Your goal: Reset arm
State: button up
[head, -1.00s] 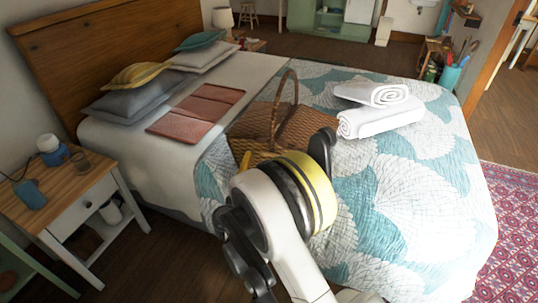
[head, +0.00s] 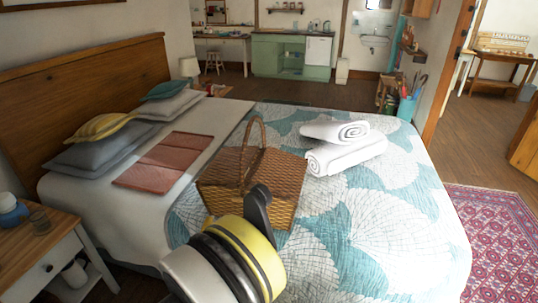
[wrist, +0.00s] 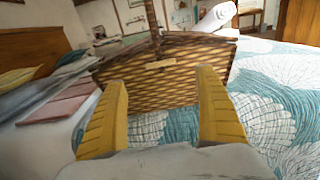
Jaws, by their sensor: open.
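My gripper (wrist: 161,120) shows in the wrist view as two yellow fingers spread apart with nothing between them. A brown wicker picnic basket (head: 272,178) with an arched handle stands upright on the bed, just beyond my arm. In the wrist view the basket (wrist: 150,75) fills the space ahead of the fingers. I cannot tell the exact gap between them.
The bed (head: 340,265) has a teal and white quilt. Rolled white towels (head: 345,155) lie right of the basket, and a folded pink cloth (head: 160,165) lies left. Wooden floor is open beyond the bed.

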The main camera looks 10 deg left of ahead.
jog(key=w+d+r+m+g+h, duration=0.1)
jog(key=w+d+r+m+g, duration=0.15)
jog(key=d+r+m, duration=0.4)
jog(key=w+d+r+m+g+h, duration=0.1)
jog(key=w+d+m+g+h, duration=0.2)
jog(key=d, duration=0.6)
jog(key=s+d+r+m+g+y, duration=0.1)
jog(key=d+r+m, duration=0.15)
jog(key=d, duration=0.35)
jog(key=s+d+r+m+g, duration=0.1)
jog(key=d+r+m, duration=0.1)
jog(key=d+m, duration=0.3)
jog(key=s+d+m+g+y, duration=0.1)
jog(key=s+d+m+y, duration=0.1)
jog(key=s+d+m, duration=0.5)
jog(key=s+d+r+m+g+y, duration=0.1)
jog(key=s+d+m+g+y, duration=0.1)
jog(key=s+d+m, duration=0.6)
jog(key=s+m, duration=0.3)
jog(key=s, duration=0.4)
jog(key=shift+s+r, duration=0.15)
jog(key=shift+r, duration=0.15)
jog(key=shift+d, duration=0.1)
